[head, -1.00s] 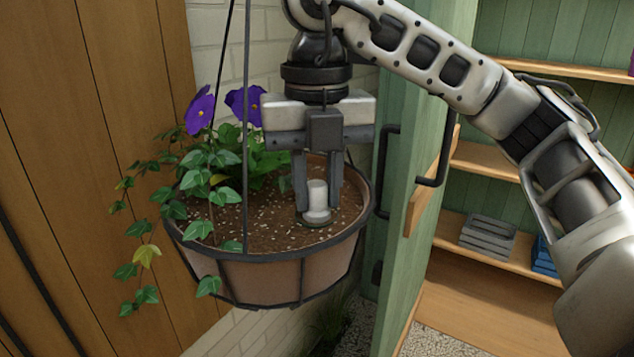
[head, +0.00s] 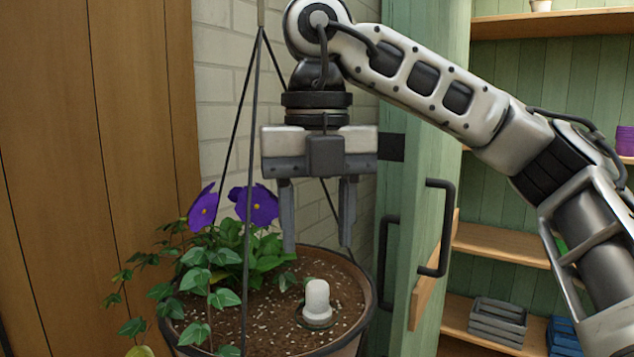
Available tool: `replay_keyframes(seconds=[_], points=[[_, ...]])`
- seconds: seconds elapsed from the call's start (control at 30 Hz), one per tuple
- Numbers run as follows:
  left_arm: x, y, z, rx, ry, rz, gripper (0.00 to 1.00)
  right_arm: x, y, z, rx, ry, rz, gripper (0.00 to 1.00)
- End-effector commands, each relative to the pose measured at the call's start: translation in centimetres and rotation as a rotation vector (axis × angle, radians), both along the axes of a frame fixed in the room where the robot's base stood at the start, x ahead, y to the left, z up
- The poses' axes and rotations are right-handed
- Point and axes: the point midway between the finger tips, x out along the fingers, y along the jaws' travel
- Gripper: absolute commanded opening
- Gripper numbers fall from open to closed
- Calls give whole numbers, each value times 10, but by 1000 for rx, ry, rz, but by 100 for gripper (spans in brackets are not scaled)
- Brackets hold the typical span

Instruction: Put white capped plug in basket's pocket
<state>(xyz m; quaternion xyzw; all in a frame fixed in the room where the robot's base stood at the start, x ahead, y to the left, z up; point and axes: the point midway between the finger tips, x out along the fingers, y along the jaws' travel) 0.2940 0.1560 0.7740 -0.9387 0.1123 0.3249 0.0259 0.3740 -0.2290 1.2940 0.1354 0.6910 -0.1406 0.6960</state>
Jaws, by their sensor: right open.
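The white capped plug (head: 317,301) stands upright in the soil of the hanging basket (head: 368,309), right of the flowers. Its lower end is at the soil; a dark ring-like hollow seems to surround it. My right gripper (head: 318,243) is above the plug, pointing down, with its two fingers wide apart and nothing between them. The fingertips are clear of the plug. My left gripper is not in view.
Purple flowers (head: 262,204) and trailing ivy (head: 222,298) fill the basket's left side. Thin black hanger rods (head: 254,100) rise beside my gripper. A green cabinet door (head: 425,130) with black handles stands close on the right. Shelves (head: 505,240) lie beyond.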

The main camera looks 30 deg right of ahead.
Motion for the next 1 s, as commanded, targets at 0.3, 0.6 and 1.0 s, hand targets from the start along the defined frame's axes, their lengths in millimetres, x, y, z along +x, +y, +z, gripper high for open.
replay_keyframes(seconds=[0.3, 0.6, 1.0], points=[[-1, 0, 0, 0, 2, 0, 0, 0, 1, 41, 0, -1, 0, 45], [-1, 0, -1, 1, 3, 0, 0, 0, 1, 47, -1, 1, 1, 45], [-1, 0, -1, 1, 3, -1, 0, 0, 1, 47, -1, 0, 1, 45]])
